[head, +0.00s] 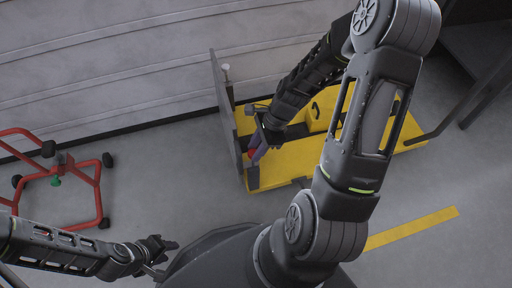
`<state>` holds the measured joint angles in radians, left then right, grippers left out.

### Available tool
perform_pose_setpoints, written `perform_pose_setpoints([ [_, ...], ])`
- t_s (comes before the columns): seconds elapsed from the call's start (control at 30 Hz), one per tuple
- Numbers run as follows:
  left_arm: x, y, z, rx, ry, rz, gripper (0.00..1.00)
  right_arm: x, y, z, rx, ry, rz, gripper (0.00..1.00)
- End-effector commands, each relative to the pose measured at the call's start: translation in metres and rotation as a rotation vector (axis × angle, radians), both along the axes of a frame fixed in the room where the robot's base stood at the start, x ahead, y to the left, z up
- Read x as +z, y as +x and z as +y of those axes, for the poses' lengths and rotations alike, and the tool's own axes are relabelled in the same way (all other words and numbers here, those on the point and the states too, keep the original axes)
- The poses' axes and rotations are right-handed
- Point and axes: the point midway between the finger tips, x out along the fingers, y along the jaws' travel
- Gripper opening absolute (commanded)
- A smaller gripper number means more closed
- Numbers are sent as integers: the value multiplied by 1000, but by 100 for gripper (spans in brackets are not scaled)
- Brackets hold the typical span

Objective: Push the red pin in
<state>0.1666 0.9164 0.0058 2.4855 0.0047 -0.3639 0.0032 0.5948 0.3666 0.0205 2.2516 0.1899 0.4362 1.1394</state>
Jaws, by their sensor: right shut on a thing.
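The red pin (252,153) shows as a small red spot beside the grey upright plate at the left end of the yellow lift (285,165). My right gripper (257,150) reaches down over the lift and is shut on the red pin, with its fingers hiding much of it. How deep the pin sits cannot be seen. My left gripper (168,257) is low at the left, over the floor and away from the lift. Its fingers look apart and hold nothing.
The grey upright plate (222,110) stands close to my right gripper. A red wheeled frame (98,190) is at the left. A ribbed grey wall (130,60) runs behind. A dark bench (475,50) is at the upper right. Grey floor (165,170) is clear between the frame and lift.

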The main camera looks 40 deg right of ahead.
Motion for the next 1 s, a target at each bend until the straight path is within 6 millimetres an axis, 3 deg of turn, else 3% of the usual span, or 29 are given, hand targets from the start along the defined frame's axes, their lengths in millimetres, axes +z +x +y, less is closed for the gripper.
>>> perform_pose_setpoints([
  [0.73,-1,0,0,0,0,0,36,-1,0,0,0,0,1,0],
  [1.0,-29,4,0,6,3,-10,36,-44,0,1,1,2,1,0],
])
